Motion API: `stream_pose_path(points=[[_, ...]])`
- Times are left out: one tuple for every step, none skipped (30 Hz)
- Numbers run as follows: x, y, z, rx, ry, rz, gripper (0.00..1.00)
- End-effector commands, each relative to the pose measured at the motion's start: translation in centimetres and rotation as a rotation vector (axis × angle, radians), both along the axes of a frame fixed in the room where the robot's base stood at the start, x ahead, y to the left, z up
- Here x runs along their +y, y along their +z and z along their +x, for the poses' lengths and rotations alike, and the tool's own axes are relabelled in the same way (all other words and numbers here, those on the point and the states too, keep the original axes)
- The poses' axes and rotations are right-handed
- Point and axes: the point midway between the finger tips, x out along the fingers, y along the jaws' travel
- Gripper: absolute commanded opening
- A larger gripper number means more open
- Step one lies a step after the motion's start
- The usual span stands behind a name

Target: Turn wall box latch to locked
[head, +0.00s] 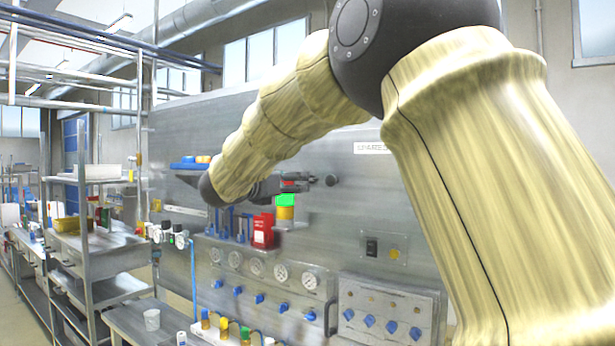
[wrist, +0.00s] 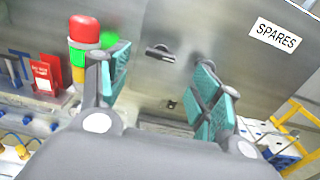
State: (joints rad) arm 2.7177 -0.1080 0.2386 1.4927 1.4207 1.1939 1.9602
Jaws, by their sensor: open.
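The wall box (head: 362,165) is a grey metal panel with a SPARES label, which also shows in the wrist view (wrist: 240,75). Its latch is a small dark handle (wrist: 161,52) on a round base, lying roughly level in the wrist view. In the head view the latch (head: 331,180) is a dark knob just right of my gripper (head: 312,181). In the wrist view my gripper (wrist: 162,78) has its two teal-padded fingers spread. The latch shows between and beyond the fingertips, with nothing held. I cannot tell the exact distance to it.
A red, green and yellow signal light (wrist: 84,32) stands close beside the left finger; it also shows in the head view (head: 286,205). Red card holders (head: 263,231) sit on a shelf below. A panel of gauges and blue valves (head: 258,297) is lower down.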

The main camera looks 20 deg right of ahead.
Motion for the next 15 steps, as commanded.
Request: stream_pose_path(points=[[-0.8, 0.5, 0.6, 0.002, -0.001, -0.001, 0.64], [-1.2, 0.5, 0.9, 0.002, -0.002, -0.001, 0.64], [-1.8, 0.5, 1.3, 0.002, -0.002, -0.001, 0.64], [-2.2, 0.4, 1.6, 0.002, -0.002, 0.0, 0.64], [-2.6, 0.4, 1.9, 0.002, -0.002, 0.0, 0.64], [-3.1, 0.4, 2.3, 0.001, -0.002, 0.0, 0.64], [-3.4, 0.4, 2.5, 0.002, -0.003, 0.0, 0.64], [-3.8, 0.4, 2.8, 0.003, -0.003, -0.001, 0.64], [-4.3, 0.3, 3.1, 0.003, -0.003, -0.002, 0.64], [-4.6, 0.3, 3.3, 0.003, -0.003, -0.002, 0.64], [-4.8, 0.3, 3.5, 0.002, -0.003, -0.002, 0.64], [-5.2, 0.3, 3.7, 0.002, -0.003, -0.002, 0.64], [-5.4, 0.3, 3.9, 0.002, -0.004, -0.001, 0.64], [-5.6, 0.3, 4.0, 0.002, -0.004, -0.001, 0.64], [-5.9, 0.2, 4.2, 0.001, -0.004, -0.002, 0.64]])
